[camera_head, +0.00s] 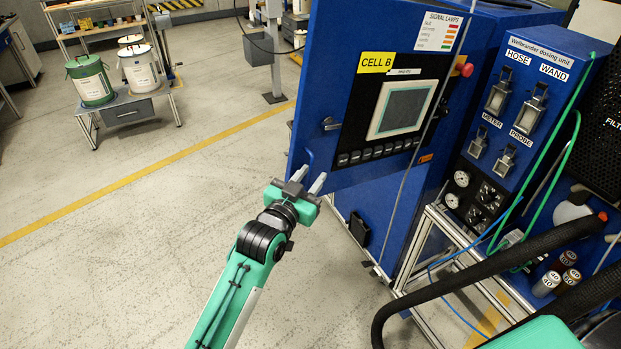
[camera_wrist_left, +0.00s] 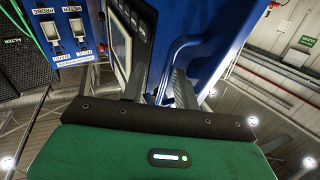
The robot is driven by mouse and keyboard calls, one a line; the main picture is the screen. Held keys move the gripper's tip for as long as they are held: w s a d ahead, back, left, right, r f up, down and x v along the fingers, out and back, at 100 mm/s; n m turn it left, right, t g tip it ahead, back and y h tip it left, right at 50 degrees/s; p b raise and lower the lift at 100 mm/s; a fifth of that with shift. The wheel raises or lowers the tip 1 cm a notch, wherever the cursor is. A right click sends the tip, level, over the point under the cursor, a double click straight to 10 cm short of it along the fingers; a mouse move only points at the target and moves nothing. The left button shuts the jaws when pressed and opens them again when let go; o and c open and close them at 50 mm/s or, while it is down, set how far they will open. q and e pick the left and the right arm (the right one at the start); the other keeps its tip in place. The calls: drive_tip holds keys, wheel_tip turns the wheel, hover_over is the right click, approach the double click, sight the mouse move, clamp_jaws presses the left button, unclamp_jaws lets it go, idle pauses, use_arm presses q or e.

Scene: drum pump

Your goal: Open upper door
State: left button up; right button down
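The upper door (camera_head: 340,100) is the blue panel marked CELL B, with a screen and a row of buttons. Its lower edge juts out past the blue cabinet below; I cannot tell exactly how far it is swung. A blue bar handle (camera_head: 307,161) sits at its lower left corner and also shows in the left wrist view (camera_wrist_left: 190,42). My left gripper (camera_head: 308,179) is open at the handle's lower end, fingers apart. In the left wrist view its fingers (camera_wrist_left: 159,88) flank the handle's lower part; I cannot tell whether they touch it. My right gripper is not in view.
The dosing unit (camera_head: 535,95) stands to the door's right, above a metal frame (camera_head: 425,250). Black hoses (camera_head: 470,265) cross the lower right. Drums (camera_head: 90,80) stand on a low bench at the far left. The floor (camera_head: 130,235) left of the door is clear.

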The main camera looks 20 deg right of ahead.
use_arm(q)
drive_tip(key=shift+s+a+f, duration=0.15)
drive_tip(key=shift+s+a, duration=0.05)
drive_tip(key=b+v, duration=0.4)
drive_tip(key=v, duration=0.9)
drive_tip(key=shift+b, duration=0.4)
